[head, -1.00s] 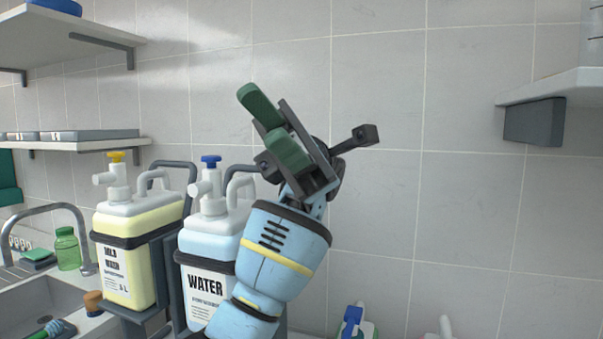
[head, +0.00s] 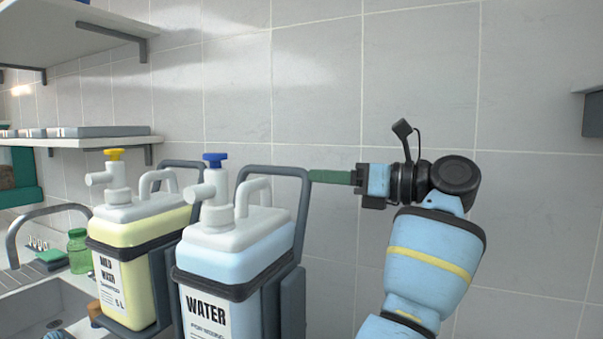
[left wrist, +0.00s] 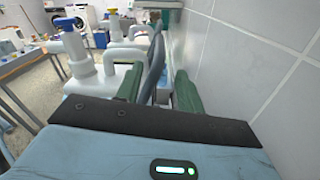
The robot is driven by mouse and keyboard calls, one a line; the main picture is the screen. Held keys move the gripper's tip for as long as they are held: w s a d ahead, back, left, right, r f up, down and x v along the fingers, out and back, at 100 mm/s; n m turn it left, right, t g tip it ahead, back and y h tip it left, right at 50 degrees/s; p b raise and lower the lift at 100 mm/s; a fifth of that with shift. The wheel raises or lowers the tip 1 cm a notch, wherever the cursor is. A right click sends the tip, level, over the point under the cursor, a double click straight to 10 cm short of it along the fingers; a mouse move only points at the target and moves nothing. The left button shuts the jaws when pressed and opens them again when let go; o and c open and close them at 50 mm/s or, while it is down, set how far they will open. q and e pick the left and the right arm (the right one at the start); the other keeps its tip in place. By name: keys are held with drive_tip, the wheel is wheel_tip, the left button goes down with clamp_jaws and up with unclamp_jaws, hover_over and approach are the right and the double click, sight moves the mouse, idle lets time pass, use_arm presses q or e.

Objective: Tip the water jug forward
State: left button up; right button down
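The water jug (head: 232,262) is a pale blue container with a white top, a white handle, a blue-capped spout and a WATER label. It stands upright in a dark grey cradle with a looped bar (head: 272,170) behind its handle. My left gripper (head: 318,176) points left at the right side of this loop, its green fingertips level with the bar's upper part. In the left wrist view the fingers (left wrist: 158,84) are apart, with the grey bar (left wrist: 152,68) between them. Contact with the bar cannot be told.
A yellow jug (head: 140,235) with a yellow cap stands in a similar cradle to the left. Beyond it are a green bottle (head: 78,252) and a sink (head: 40,300). A shelf (head: 100,141) is above. The tiled wall (head: 420,70) is close behind.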

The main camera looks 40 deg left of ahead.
sight(296, 172)
use_arm(q)
drive_tip(key=shift+p+x, duration=0.5)
drive_tip(key=shift+x, duration=3.35)
drive_tip(key=shift+r, duration=0.15)
clamp_jaws()
drive_tip(key=shift+s, duration=0.1)
